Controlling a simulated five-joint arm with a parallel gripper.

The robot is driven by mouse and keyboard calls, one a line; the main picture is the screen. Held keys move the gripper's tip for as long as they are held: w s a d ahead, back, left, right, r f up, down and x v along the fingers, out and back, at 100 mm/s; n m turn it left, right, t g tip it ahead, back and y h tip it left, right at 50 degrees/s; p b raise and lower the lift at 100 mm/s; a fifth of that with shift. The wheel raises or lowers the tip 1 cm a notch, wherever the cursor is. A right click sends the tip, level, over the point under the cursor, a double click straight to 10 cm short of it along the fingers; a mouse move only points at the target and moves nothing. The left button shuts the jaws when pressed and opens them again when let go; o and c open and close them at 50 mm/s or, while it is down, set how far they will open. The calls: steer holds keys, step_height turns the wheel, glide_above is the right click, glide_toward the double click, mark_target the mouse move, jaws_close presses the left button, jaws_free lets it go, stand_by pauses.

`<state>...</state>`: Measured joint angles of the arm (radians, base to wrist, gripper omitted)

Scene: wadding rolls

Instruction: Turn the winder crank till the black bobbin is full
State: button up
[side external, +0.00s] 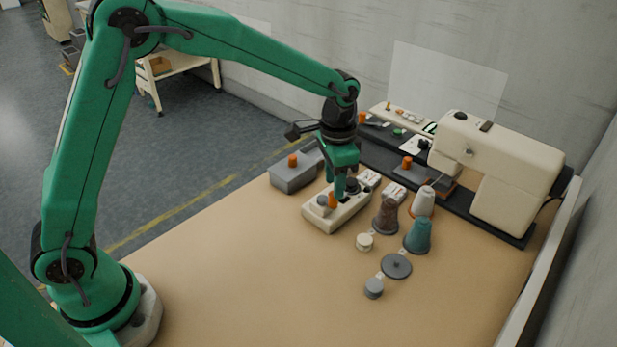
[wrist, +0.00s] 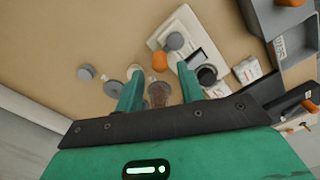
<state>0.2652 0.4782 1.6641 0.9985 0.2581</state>
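The winder (side external: 345,214) is a cream block on the table, with a grey round hub (wrist: 175,41) and an orange crank knob (wrist: 160,61) beside it. A dark round piece at its other end, seemingly the black bobbin (wrist: 207,75), shows in the wrist view; how full it is I cannot tell. My gripper (side external: 344,186) points down over the winder. In the wrist view its two green fingers (wrist: 159,72) are apart, with the orange knob framed between or just beyond the tips. No contact with the knob is visible. In the side view the fingers partly hide the winder's far end.
A sewing machine (side external: 500,170) stands at the back right. The front table (side external: 240,275) is clear.

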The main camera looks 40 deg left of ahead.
mark_target(326, 203)
steer(key=shift+f, duration=2.15)
steer(key=c, duration=0.7)
steer(key=shift+s+a, duration=0.2)
steer(key=shift+s, duration=0.3)
steer(key=shift+s+a, duration=0.15)
steer(key=shift+s, duration=0.3)
steer(key=shift+s+a, duration=0.5)
steer(key=shift+a, duration=0.4)
